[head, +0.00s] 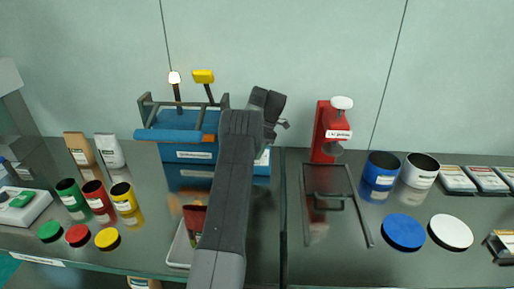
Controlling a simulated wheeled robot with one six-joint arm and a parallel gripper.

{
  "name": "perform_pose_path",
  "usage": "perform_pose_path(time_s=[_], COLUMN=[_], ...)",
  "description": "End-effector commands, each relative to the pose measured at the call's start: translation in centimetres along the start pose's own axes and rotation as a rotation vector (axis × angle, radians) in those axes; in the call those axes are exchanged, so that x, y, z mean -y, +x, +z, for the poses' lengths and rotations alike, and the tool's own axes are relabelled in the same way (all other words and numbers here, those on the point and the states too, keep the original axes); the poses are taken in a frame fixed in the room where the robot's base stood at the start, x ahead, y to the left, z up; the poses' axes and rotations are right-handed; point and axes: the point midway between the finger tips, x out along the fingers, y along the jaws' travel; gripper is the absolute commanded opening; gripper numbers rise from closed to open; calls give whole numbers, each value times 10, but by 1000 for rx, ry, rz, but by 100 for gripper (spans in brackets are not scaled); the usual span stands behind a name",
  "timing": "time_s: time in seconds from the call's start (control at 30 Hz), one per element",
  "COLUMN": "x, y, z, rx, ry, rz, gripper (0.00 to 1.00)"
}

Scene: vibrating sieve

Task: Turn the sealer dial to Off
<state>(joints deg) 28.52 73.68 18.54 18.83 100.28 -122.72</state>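A blue bench machine (192,155) stands against the back wall, left of centre. My gripper (284,124) is at the machine's upper right end, small and partly covered by my wrist. I cannot tell whether it is open, shut or touching the machine.
Two levers, with white and yellow (203,76) knobs, rise behind the machine. Left are green, red and yellow cups (122,195) with lids. A grey tray (178,252) lies beside my arm. Right are a red press (332,130), a hinged frame (308,220) and blue and white cans (382,168).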

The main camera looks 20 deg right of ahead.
Motion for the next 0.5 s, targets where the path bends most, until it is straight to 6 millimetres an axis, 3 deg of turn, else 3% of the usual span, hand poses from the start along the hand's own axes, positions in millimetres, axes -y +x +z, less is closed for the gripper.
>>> perform_pose_path(time_s=[0.5], x=[-4], y=[-1], z=[-2], rx=[1], ry=[-414], rz=[-172], gripper=[15])
